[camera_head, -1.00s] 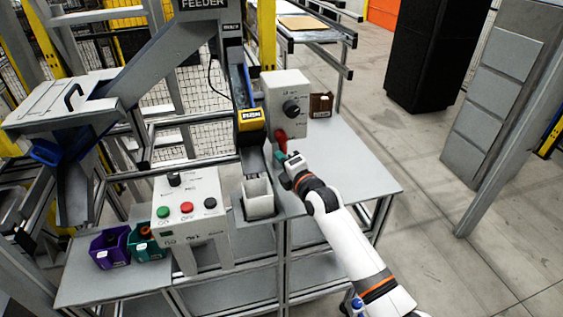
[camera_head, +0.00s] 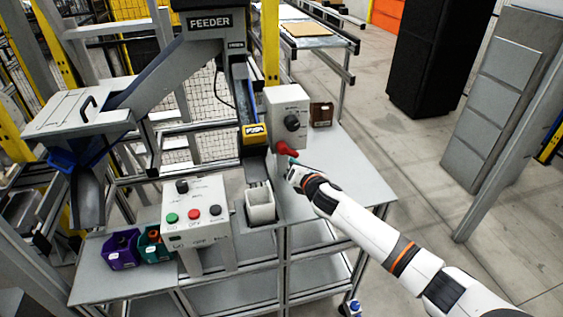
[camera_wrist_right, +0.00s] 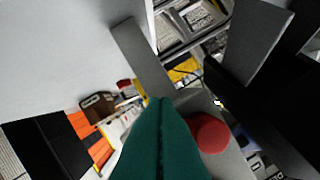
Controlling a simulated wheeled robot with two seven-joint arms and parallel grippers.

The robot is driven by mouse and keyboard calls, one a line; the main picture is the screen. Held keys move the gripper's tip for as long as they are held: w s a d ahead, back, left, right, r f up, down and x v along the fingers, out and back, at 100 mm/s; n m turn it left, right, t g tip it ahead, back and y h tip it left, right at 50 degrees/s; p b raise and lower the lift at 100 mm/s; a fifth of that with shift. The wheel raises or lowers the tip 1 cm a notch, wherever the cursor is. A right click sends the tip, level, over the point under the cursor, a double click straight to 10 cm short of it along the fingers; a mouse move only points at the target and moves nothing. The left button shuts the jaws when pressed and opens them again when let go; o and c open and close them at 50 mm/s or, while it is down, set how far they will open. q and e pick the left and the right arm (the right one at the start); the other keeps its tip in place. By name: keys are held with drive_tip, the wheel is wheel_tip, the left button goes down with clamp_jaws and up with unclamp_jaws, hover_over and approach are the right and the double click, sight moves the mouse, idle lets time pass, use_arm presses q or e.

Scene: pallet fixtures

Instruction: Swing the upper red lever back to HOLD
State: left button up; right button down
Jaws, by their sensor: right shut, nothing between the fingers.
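The red lever (camera_head: 287,149) sits low on the front of the light grey box with a black knob (camera_head: 289,108). It slants to the right and slightly down. Its round red end (camera_wrist_right: 210,132) shows in the right wrist view, just right of my teal fingers (camera_wrist_right: 160,140). My right gripper (camera_head: 292,164) is shut and empty, just below the lever in the head view. Whether the fingers touch the lever I cannot tell. HOLD lettering on the box is too small to read. My left gripper is not in view.
A yellow-labelled block (camera_head: 254,133) on the feeder chute is left of the box, above a white bin (camera_head: 261,205). A small brown box (camera_head: 321,114) stands behind right. A button panel (camera_head: 196,210) and purple (camera_head: 121,250) and teal (camera_head: 153,246) bins are left. The table's right side is clear.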

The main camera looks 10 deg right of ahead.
drive_tip(key=r+n+p, duration=0.1)
drive_tip(key=d+n+h+p, duration=0.1)
drive_tip(key=n+p, duration=0.1)
drive_tip(key=shift+w+d+r+p, duration=0.1)
drive_tip(key=shift+r+p, duration=0.2)
drive_tip(key=shift+r, duration=0.05)
drive_tip(key=shift+d+r+p, duration=0.15)
drive_tip(key=shift+r+p, duration=0.05)
drive_tip(key=shift+p, duration=0.4)
idle(0.3)
